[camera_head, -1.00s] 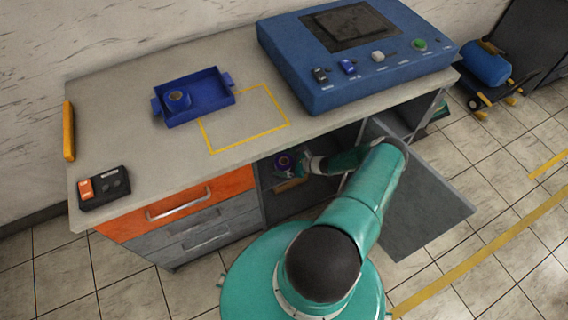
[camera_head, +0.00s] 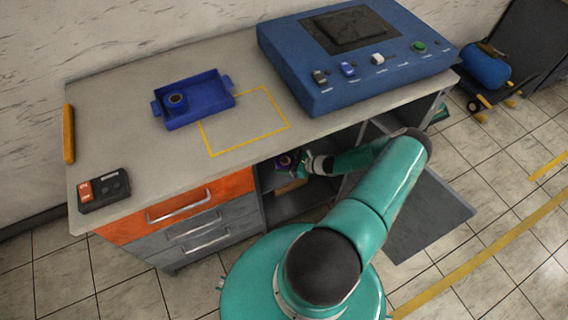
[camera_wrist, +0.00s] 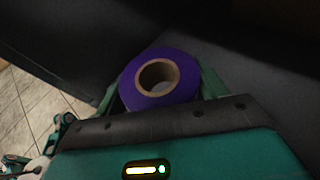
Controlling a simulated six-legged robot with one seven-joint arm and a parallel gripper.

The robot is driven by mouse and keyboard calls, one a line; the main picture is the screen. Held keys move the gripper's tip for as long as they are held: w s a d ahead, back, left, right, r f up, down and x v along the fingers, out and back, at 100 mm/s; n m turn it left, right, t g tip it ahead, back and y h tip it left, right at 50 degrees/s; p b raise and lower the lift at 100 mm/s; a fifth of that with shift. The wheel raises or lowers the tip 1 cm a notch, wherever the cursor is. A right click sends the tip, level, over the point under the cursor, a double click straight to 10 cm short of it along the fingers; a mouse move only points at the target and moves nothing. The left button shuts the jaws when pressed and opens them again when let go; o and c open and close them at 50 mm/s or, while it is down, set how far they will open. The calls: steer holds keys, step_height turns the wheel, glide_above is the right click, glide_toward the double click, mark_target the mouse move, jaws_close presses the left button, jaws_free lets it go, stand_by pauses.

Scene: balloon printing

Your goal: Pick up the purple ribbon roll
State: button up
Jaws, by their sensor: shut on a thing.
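The purple ribbon roll (camera_wrist: 160,80), with a brown cardboard core, sits between the two green fingers of my gripper (camera_wrist: 160,88) in the wrist view. The gripper is shut on it. In the head view the roll (camera_head: 284,161) shows small at the front of the open cabinet compartment, under the countertop. My gripper (camera_head: 292,165) reaches in from the right beside it, and its fingers are partly hidden there.
A blue machine (camera_head: 310,99) stands at the back right. The open cabinet door (camera_head: 430,215) is right of my arm. A brown block (camera_head: 290,185) lies in the compartment.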

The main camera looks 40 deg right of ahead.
mark_target(287, 168)
steer(key=s+r, duration=0.1)
steer(key=s+a+r, duration=0.1)
steer(key=s+r, duration=0.1)
steer(key=shift+a+r, duration=0.4)
steer(key=s+a+r, duration=0.3)
steer(key=s+a, duration=0.1)
steer(key=s, duration=0.3)
steer(key=shift+r, duration=0.15)
steer(key=shift+a, duration=0.1)
